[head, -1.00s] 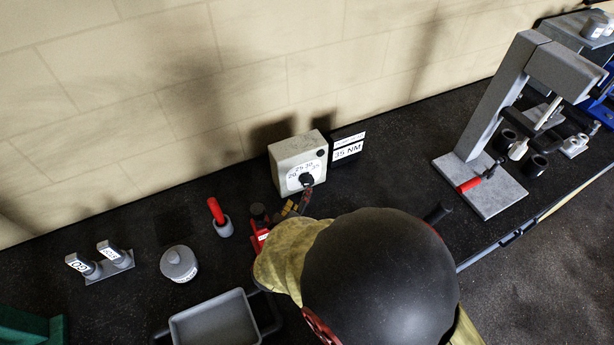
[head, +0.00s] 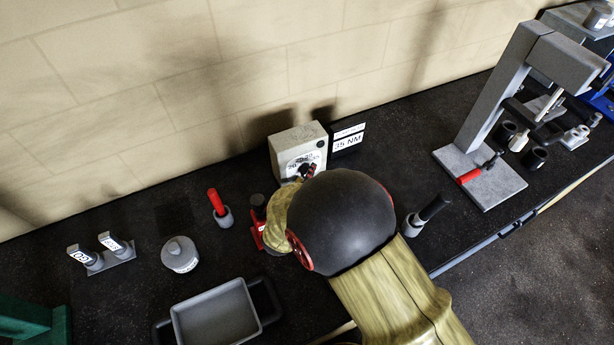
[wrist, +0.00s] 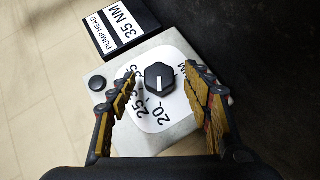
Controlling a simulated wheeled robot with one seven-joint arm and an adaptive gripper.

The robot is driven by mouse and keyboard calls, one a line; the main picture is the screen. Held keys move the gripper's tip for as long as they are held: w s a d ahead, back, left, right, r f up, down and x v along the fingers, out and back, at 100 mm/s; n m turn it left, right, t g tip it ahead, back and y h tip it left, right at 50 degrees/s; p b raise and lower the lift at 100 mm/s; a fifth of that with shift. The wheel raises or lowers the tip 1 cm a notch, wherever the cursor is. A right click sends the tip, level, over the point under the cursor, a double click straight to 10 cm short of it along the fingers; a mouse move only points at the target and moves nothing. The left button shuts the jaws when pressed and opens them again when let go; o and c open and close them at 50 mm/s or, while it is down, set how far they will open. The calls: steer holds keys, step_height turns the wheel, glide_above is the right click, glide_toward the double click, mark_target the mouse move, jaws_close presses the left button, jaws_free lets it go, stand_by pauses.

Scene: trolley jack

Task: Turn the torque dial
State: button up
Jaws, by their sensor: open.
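The torque dial (wrist: 160,78) is a black hexagonal knob with a white line, set on a white plate marked 20, 25 and further numbers. The line runs up and down in the wrist view. The plate is on a pale grey box (head: 289,139) against the wall; in the head view my gripper hides most of the knob. My gripper (wrist: 161,72) is open, its two yellow-padded fingers on either side of the knob with a gap on each side. In the head view my gripper (head: 308,172) is right at the box's front face.
A black sign (head: 347,140) reading "35 NM" stands beside the box. A red-handled tool (head: 217,203), a grey round pot (head: 180,254) and a grey tray (head: 215,318) are to the left. A grey press (head: 490,130) stands to the right.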

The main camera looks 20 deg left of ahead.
steer(key=shift+w+f, duration=0.15)
steer(key=shift+w, duration=0.3)
steer(key=c, duration=0.3)
steer(key=c, duration=0.8)
steer(key=shift+c, duration=0.3)
